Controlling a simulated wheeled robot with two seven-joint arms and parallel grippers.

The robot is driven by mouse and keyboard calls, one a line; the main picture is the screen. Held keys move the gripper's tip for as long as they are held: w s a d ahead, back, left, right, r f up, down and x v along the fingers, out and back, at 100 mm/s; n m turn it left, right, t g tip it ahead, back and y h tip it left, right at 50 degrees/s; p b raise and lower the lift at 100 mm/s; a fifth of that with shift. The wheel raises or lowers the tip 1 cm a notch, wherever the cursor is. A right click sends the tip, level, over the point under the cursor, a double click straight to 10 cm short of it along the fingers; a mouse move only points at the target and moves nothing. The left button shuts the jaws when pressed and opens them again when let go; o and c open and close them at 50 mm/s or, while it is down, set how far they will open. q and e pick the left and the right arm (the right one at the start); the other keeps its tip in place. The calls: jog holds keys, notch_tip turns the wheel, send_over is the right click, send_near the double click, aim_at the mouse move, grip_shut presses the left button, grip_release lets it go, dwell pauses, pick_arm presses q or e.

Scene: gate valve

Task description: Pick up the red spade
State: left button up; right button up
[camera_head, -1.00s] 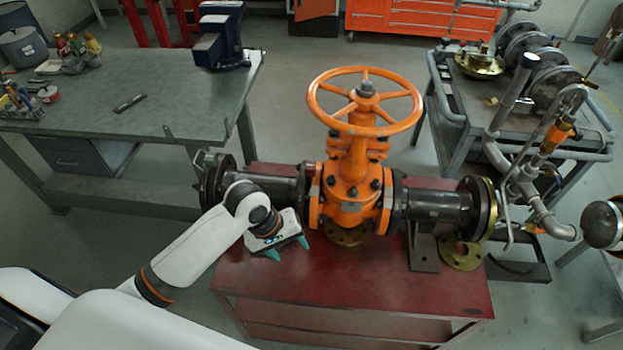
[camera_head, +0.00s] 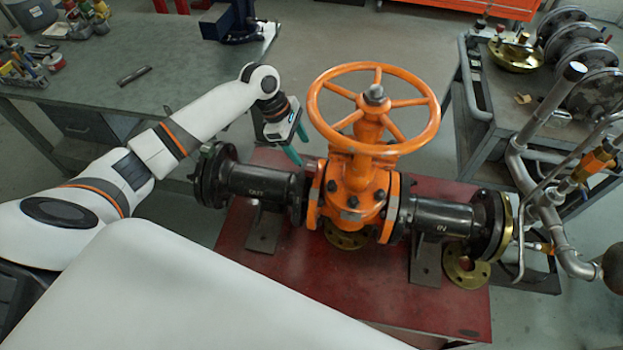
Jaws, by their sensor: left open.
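I see no red spade that I can make out in this view. My left gripper (camera_head: 298,146) has two teal fingers, spread apart and empty. It hangs just left of the orange handwheel (camera_head: 411,103), over or behind the black left pipe (camera_head: 252,180); its exact height is unclear. The orange gate valve (camera_head: 352,190) stands upright in the middle of a red table (camera_head: 340,280). My right gripper is not in view.
A grey-green workbench (camera_head: 160,85) stands at the back left with a blue vise (camera_head: 240,22), small tools and cans. A cart (camera_head: 490,135) with brass and steel pipe parts stands at the right. A brass flange (camera_head: 467,271) lies on the red table's right side.

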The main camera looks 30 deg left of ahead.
aim_at(311, 165)
pick_arm(q)
jog(key=p+x, duration=0.1)
jog(key=x, duration=0.2)
jog(key=shift+w+d+f+p, duration=0.1)
jog(key=shift+d+f+p, duration=0.1)
jog(key=shift+f+p, duration=0.15)
jog(key=shift+x, duration=1)
jog(key=shift+f, duration=0.25)
jog(key=c, duration=0.8)
grip_shut()
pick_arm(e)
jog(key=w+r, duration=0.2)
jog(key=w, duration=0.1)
